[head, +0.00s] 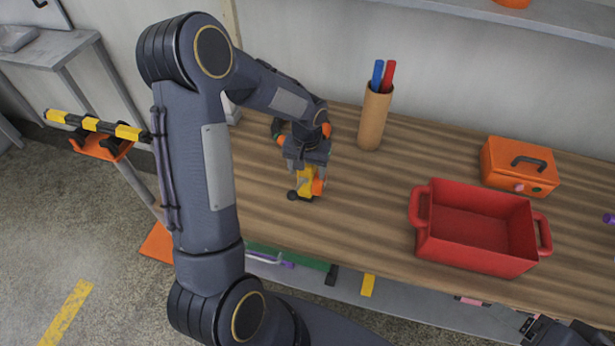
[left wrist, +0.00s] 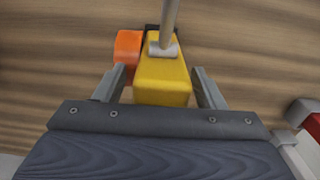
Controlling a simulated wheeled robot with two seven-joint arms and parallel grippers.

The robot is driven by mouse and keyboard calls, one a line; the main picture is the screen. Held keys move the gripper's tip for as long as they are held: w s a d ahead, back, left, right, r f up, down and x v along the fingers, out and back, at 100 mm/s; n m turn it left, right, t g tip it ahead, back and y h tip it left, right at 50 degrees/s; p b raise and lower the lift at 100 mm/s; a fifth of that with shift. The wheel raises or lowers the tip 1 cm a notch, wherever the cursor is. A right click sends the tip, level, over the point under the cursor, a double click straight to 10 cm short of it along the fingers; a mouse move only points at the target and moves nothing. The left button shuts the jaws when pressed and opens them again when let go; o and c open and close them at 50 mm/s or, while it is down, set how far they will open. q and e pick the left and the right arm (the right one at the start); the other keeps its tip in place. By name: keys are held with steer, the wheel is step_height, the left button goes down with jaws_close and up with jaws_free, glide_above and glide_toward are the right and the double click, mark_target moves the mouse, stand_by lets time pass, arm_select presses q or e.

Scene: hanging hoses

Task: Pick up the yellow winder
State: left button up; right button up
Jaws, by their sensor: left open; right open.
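The yellow winder (head: 306,181) stands on the wooden table below my left gripper (head: 309,170) in the head view. It has an orange part at its side and a dark part at its foot. In the left wrist view its yellow body (left wrist: 163,80) lies between the two spread fingers of my left gripper (left wrist: 160,88), with the orange part (left wrist: 128,46) at its left and a grey rod above. The fingers are open on either side of it; contact is not clear. My right gripper (head: 535,326) is partly in view at the lower right edge, away from the winder.
A red bin (head: 478,262) and an orange case (head: 520,166) stand on the table (head: 375,215) at the right. A brown cup (head: 374,122) with a blue and a red stick stands behind the winder. The table between winder and bin is clear.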

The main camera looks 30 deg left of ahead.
arm_select(q)
steer(key=c, duration=1.2)
steer(key=shift+c, duration=0.2)
steer(key=shift+r, duration=0.15)
